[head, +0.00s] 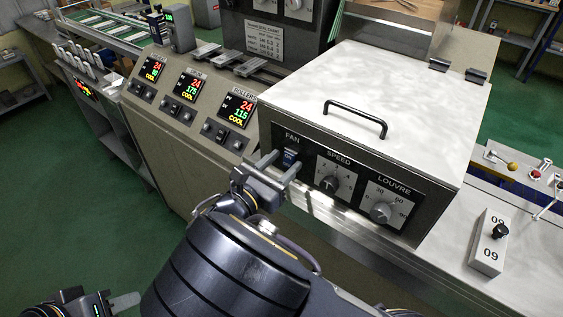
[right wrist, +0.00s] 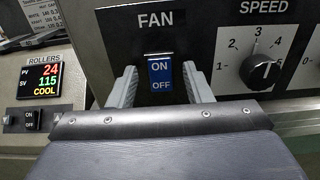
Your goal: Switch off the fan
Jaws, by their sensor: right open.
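The fan switch is a blue rocker (right wrist: 161,74) marked ON at the top and OFF at the bottom, under the FAN label. In the head view the switch (head: 289,157) sits at the left of the dark front panel. I cannot tell for sure which half is pressed in. My right gripper (head: 281,168) is open and empty, just in front of the panel. In the right wrist view its fingers (right wrist: 161,88) stand on either side of the switch; contact cannot be made out. My left gripper (head: 122,302) is partly in view at the bottom left, its jaws unclear.
The SPEED knob (head: 329,184) and LOUVRE knob (head: 381,212) are right of the switch. The ROLLERS display (head: 238,107) and its rocker (head: 215,133) are to the left. A black handle (head: 356,118) stands on the white lid (head: 413,97). A metal ledge runs below the panel.

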